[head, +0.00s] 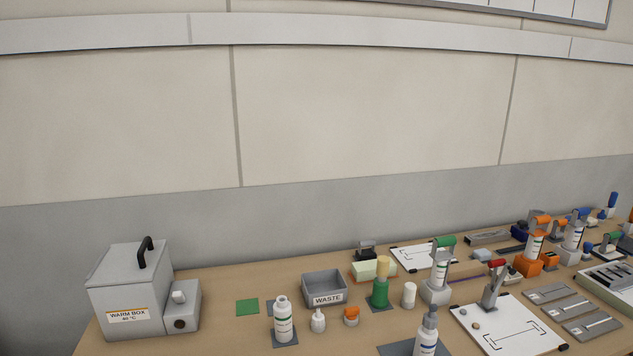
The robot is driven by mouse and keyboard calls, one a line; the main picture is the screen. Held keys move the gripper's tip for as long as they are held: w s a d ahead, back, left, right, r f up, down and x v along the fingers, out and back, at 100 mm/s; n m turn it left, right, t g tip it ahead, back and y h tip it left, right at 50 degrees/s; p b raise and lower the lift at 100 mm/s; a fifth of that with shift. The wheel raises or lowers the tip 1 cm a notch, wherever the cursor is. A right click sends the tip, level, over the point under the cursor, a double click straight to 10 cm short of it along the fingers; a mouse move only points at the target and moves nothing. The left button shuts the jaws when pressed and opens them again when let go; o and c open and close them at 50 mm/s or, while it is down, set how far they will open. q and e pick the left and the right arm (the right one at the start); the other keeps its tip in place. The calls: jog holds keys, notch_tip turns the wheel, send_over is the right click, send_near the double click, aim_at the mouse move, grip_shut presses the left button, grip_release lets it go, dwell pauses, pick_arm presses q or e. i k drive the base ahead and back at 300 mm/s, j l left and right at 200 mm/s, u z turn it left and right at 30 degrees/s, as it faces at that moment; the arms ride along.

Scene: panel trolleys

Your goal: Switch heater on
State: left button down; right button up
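A light grey warm box (126,292) stands at the left end of the table in the head view. It has a black handle on its closed lid and a label reading "WARM BOX 40 °C". A smaller grey unit (185,308) is joined to its right side. This unit has a white block-like switch (179,297) on it and a dark round spot on its front. I cannot tell whether the switch is on or off. Neither of my grippers is in view.
Right of the box are a green square (247,306), a white bottle (283,322), and a grey bin marked "WASTE" (326,299). Several bottles, tools and white boards crowd the right side of the wooden table (222,330). A wall stands behind.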

aim_at(178, 297)
jog(key=k+j+u, duration=0.1)
jog(key=u, duration=0.85)
